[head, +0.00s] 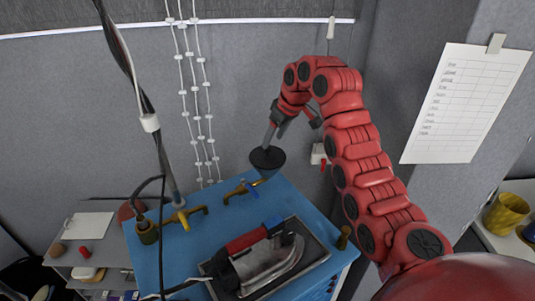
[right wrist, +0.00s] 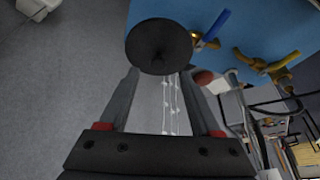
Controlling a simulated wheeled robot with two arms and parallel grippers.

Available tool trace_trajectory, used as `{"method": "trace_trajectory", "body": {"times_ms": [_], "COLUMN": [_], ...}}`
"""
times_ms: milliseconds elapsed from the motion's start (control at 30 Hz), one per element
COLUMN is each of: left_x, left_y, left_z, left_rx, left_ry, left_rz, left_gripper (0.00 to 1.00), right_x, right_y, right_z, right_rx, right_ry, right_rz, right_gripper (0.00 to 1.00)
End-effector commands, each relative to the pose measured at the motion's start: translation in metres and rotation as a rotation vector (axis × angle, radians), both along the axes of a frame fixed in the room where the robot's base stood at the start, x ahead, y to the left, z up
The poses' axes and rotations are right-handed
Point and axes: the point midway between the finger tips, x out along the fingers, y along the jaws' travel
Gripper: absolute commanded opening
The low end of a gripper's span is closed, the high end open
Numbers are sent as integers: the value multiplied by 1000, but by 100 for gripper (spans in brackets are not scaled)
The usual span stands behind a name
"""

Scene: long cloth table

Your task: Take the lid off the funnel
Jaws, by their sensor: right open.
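A round black lid (head: 265,156) shows as a flat disc at the back edge of the blue table in the head view. Beneath it, a dark tapering shape (head: 268,173) looks like the funnel, mostly hidden by the disc. In the right wrist view the lid (right wrist: 161,44) lies just past the fingertips, with a small dark knob near its middle. My right gripper (head: 273,136) is open, just above the lid. Its two fingers also show spread in the right wrist view (right wrist: 160,78), with nothing clearly held between them. My left gripper is not in view.
Brass taps (head: 186,216) with coloured handles stand close to the lid on the blue table (head: 215,240). A red-handled iron (head: 265,262) lies on a dark tray in front. Hanging white-beaded cords (head: 197,95) and a dark pole with cable (head: 150,120) stand to the left.

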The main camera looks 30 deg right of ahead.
Motion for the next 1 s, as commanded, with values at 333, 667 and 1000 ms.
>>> {"method": "trace_trajectory", "body": {"times_ms": [333, 667, 1000], "left_x": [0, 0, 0], "left_y": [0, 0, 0], "left_z": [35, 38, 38], "left_rx": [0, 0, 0], "left_ry": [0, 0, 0], "left_rz": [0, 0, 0], "left_gripper": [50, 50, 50], "right_x": [18, 23, 23], "right_y": [3, 5, 5], "right_z": [-30, -44, -44], "right_rx": [0, -2, -1], "right_ry": [4, -2, 0], "right_rz": [-1, 0, 0], "right_gripper": [65, 65, 16]}}
